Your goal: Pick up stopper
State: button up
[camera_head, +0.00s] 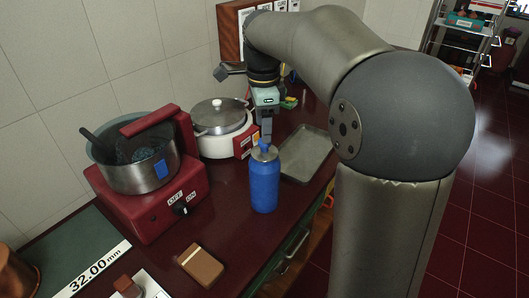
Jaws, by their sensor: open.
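A blue bottle (264,188) stands upright on the dark red counter. A small blue and grey top, seemingly the stopper (264,148), sits on the bottle's mouth. My gripper (266,138) points down directly over the bottle, its fingertips at the height of the stopper. The gripper is open. From this view one finger hides the other, so I cannot tell whether the stopper lies between them or whether they touch it.
A grey tray (308,153) lies behind and right of the bottle. A lidded white cooker (221,130) and a red burner with a pot (148,172) stand left. A brown box (201,265) lies in front. The counter's right edge is close to the bottle.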

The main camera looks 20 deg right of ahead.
aim_at(265, 150)
jog(key=shift+w+d+f+p, duration=0.1)
jog(key=shift+f+p, duration=0.1)
jog(key=shift+f, duration=1.3)
jog(key=shift+w+d+f+p, duration=0.1)
jog(key=shift+f+p, duration=0.05)
jog(key=shift+f, duration=1.3)
jog(key=c, duration=1.1)
